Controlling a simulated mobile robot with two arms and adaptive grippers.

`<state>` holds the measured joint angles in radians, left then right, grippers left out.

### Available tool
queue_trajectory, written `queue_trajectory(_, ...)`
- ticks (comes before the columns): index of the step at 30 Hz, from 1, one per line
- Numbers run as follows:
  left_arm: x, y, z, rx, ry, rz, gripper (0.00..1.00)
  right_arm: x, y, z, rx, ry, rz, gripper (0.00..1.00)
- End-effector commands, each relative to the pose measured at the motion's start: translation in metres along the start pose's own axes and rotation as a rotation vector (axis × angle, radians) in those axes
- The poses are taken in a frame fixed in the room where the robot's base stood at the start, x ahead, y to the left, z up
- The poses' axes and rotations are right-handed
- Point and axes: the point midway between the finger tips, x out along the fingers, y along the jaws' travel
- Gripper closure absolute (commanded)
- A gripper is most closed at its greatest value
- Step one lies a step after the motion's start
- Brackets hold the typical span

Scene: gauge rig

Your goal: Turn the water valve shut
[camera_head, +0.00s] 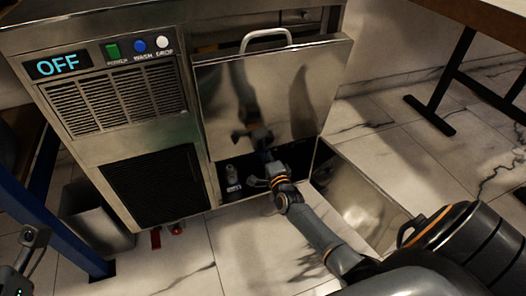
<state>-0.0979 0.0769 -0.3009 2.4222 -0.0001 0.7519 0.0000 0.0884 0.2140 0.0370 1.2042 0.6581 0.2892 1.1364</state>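Two small red parts, one upright (155,238) and one rounder (177,229), show low at the machine's front bottom edge. They may belong to the water valve, but they are too small to tell. My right gripper (263,172) reaches into the dark opening under the steel front panel, to the right of the red parts and apart from them. Its fingers are small and dark there, so their opening is unclear. My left gripper (30,248) is partly in view at the lower left edge, away from the machine.
The steel machine's display (58,64) reads OFF, beside several switches. The steel panel (275,95) has a handle on top. A small grey part (232,178) is in the opening. An open steel box (365,205) stands right. A blue post (55,225) and grey bin (95,225) stand left.

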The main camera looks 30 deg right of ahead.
Motion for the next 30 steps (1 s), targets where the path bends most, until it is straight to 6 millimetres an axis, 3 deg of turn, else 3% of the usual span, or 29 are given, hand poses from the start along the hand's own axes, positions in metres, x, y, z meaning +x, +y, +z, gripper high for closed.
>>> queue_trajectory(16, 0.0027, -0.0001, -0.0022, 0.001, 0.014, 0.002, 0.68, -0.0007, 0.0016, -0.0006, 0.025, 0.001, 0.003, 1.00)
queue_trajectory(17, 0.0027, -0.0001, -0.0023, 0.001, 0.015, 0.002, 0.68, -0.0007, 0.0016, -0.0006, 0.025, 0.001, 0.003, 0.78)
queue_trajectory(19, 0.0026, -0.0001, -0.0023, 0.001, 0.015, 0.002, 0.68, -0.0007, 0.0016, -0.0006, 0.025, 0.001, 0.003, 0.64)
queue_trajectory(30, 0.0004, -0.0010, -0.0026, 0.002, 0.008, -0.003, 0.68, -0.0034, 0.0010, 0.0001, 0.025, 0.000, 0.002, 0.62)
